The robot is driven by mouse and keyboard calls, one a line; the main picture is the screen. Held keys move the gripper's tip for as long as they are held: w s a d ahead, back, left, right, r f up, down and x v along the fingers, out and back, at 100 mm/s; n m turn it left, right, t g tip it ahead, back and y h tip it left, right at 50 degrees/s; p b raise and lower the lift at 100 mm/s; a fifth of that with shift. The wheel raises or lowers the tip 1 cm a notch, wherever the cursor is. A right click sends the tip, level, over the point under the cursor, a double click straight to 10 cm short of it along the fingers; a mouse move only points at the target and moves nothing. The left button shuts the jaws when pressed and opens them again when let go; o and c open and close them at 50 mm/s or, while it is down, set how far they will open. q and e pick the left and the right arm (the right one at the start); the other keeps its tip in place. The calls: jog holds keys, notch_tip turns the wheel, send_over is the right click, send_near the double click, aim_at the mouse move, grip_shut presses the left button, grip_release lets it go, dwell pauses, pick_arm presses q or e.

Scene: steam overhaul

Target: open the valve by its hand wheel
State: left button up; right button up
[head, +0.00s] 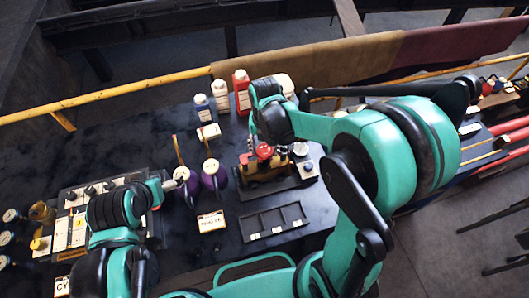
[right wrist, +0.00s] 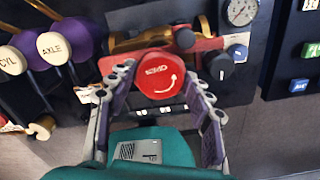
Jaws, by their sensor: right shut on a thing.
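The red hand wheel (right wrist: 158,76) with a white curved arrow sits between the fingers of my right gripper (right wrist: 160,90) in the right wrist view. The gripper is shut on it. In the head view the red wheel (head: 264,151) shows just below my right wrist. The brass valve body (head: 262,172) lies under it on a dark base, and its brass pipe (right wrist: 135,41) shows behind the wheel. My left gripper (head: 172,184) is beside the purple oil cans, away from the valve; I cannot tell whether it is open.
Two purple cans (head: 214,175) with cream caps stand left of the valve. Blue and red bottles (head: 242,92) stand behind. A round gauge (right wrist: 241,11) and a dark knob (right wrist: 220,67) are right of the wheel.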

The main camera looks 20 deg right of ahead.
aim_at(265, 150)
jog(key=shift+n, duration=0.3)
jog(key=shift+c, duration=1.3)
jog(key=o, duration=1.6)
jog(key=shift+c, duration=1.3)
jog(key=shift+r+p, duration=2.25)
jog(key=shift+r, duration=0.8)
jog(key=shift+f, duration=0.1)
